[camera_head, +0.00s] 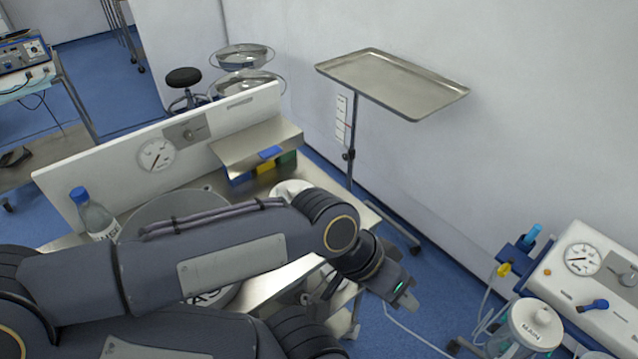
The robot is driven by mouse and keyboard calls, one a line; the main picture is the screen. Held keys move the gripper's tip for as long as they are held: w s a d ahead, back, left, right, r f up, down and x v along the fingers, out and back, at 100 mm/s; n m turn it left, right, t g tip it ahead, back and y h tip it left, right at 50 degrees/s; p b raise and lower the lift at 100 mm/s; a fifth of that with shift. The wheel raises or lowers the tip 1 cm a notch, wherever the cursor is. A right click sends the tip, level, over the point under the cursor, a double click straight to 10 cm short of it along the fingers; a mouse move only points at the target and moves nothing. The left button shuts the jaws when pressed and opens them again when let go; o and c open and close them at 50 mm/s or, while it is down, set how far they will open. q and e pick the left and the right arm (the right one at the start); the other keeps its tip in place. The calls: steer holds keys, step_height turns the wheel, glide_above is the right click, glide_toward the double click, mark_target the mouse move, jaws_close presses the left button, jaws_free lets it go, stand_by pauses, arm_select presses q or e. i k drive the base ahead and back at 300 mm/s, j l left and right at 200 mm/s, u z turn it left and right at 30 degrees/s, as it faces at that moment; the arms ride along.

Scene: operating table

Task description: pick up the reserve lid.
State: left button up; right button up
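A white round piece (291,188) on the steel table shows just behind my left arm. Its lower part is hidden by the arm, and I cannot tell whether it is the reserve lid. No lid marked as reserve can be read. A white lid marked MAIN (538,317) sits on a clear jar at the lower right. My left arm reaches across the table, and its gripper (407,300) hangs past the table's right side, over the blue floor. Its fingers are small and seen from behind, so their opening is unclear. My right gripper is not in view.
A white panel with a gauge (157,155) and a steel shelf (256,145) stand along the table's back. A blue-capped bottle (93,216) is at the left. A steel tray on a stand (392,82) is at the back right. A white suction unit (590,285) is at the right.

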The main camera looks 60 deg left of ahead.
mark_target(288, 189)
steer(key=u, duration=2.25)
steer(key=z, duration=2.7)
steer(key=u, duration=2.7)
steer(key=i+l, duration=0.4)
steer(key=l, duration=0.25)
steer(key=i+l, duration=0.15)
steer(key=l, duration=0.15)
